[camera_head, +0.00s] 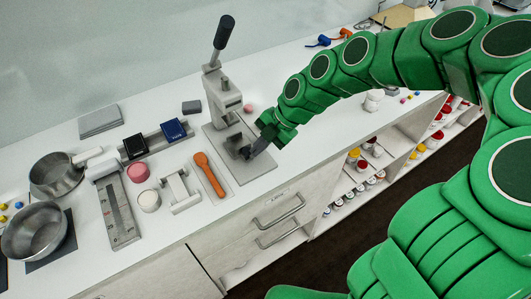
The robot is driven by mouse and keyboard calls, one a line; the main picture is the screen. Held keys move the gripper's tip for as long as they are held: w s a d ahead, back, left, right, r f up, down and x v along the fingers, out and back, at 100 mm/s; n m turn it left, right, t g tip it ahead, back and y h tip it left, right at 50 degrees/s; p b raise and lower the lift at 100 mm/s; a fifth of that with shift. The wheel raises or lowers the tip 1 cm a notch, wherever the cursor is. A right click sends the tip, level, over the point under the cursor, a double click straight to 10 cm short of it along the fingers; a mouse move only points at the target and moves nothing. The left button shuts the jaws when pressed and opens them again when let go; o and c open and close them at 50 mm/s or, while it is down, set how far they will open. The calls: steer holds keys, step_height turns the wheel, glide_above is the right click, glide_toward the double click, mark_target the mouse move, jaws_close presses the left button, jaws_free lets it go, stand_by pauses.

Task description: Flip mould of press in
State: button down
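The press (224,98) stands on the white counter, with its black-handled lever (223,35) raised and tilted. Its flat grey base plate (250,172) reaches to the counter's front edge. A small grey block (234,144), which looks like the mould, sits on the plate in front of the press column. My green arm comes in from the right. My gripper (252,151) is low over the plate, at the right side of this block. The fingers are dark, small and partly covered by the green wrist. I cannot tell whether they touch or grasp the mould.
Shelves of bottles (366,165) are below right.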

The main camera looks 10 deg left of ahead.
mark_target(246, 145)
steer(key=shift+w+a, duration=1.3)
steer(key=shift+a, duration=0.15)
steer(key=shift+d, duration=0.1)
steer(key=shift+s+d+r, duration=0.15)
steer(key=shift+s+d, duration=0.1)
steer(key=shift+d, duration=0.55)
steer(key=shift+s+d+r, duration=0.15)
steer(key=shift+s+d, duration=0.1)
steer(key=shift+d, duration=0.55)
steer(key=shift+d+r, duration=0.2)
steer(key=shift+d, duration=0.15)
steer(key=v, duration=0.9)
steer(key=shift+r, duration=0.35)
steer(key=shift+w+d, duration=0.1)
steer(key=shift+d, duration=0.05)
